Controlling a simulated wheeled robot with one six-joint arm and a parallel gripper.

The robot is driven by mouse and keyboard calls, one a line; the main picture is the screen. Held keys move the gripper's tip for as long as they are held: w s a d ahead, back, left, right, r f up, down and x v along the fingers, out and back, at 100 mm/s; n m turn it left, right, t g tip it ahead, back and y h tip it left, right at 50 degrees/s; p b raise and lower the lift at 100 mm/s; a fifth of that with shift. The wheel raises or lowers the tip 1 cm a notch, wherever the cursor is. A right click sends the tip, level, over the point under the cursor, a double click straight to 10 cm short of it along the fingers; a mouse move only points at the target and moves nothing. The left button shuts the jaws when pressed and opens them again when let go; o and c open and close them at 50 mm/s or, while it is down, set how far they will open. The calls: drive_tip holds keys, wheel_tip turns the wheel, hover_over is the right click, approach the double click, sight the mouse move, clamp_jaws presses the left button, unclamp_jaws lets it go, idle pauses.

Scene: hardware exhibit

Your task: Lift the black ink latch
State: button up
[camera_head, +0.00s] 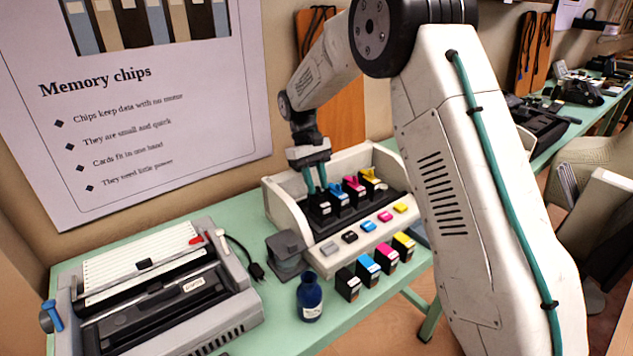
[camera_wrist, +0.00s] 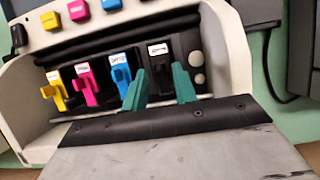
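The printer (camera_head: 283,205) stands on the green table with its ink bay open. The black ink latch (camera_wrist: 160,72) is the dark tab at the end of the row, beside the cyan latch (camera_wrist: 121,72). My gripper (camera_wrist: 160,90) is open, with one teal finger on each side of the black latch as seen in the wrist view. The left finger partly covers the space between black and cyan. No contact with the latch can be made out. In the head view my gripper (camera_head: 315,188) points down over the black slot, and its fingertips partly hide the latch.
The magenta latch (camera_wrist: 88,84) and yellow latch (camera_wrist: 56,90) continue the row. Loose cartridges (camera_head: 368,270) and a blue ink bottle (camera_head: 310,297) stand in front of the printer. A binding machine (camera_head: 160,290) is at the left.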

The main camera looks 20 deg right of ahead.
drive_tip(key=d+v, duration=0.1)
drive_tip(key=v, duration=0.6)
drive_tip(key=shift+w+a+r, duration=0.2)
drive_tip(key=shift+a+r, duration=0.2)
drive_tip(key=shift+a, duration=0.15)
wheel_tip(320, 180, up, 2)
drive_tip(key=t+y, duration=0.1)
drive_tip(key=t, duration=0.2)
hover_over(321, 192)
drive_tip(key=shift+w+a+f+t, duration=0.1)
drive_tip(key=shift+w+f+t, duration=0.15)
drive_tip(key=shift+f, duration=0.2)
drive_tip(key=shift+w+a+f+t, duration=0.1)
drive_tip(key=shift+f+t, duration=0.25)
drive_tip(key=shift+f, duration=0.05)
drive_tip(key=shift+w+f, duration=0.15)
drive_tip(key=shift+f, duration=0.15)
wheel_tip(321, 192, down, 7)
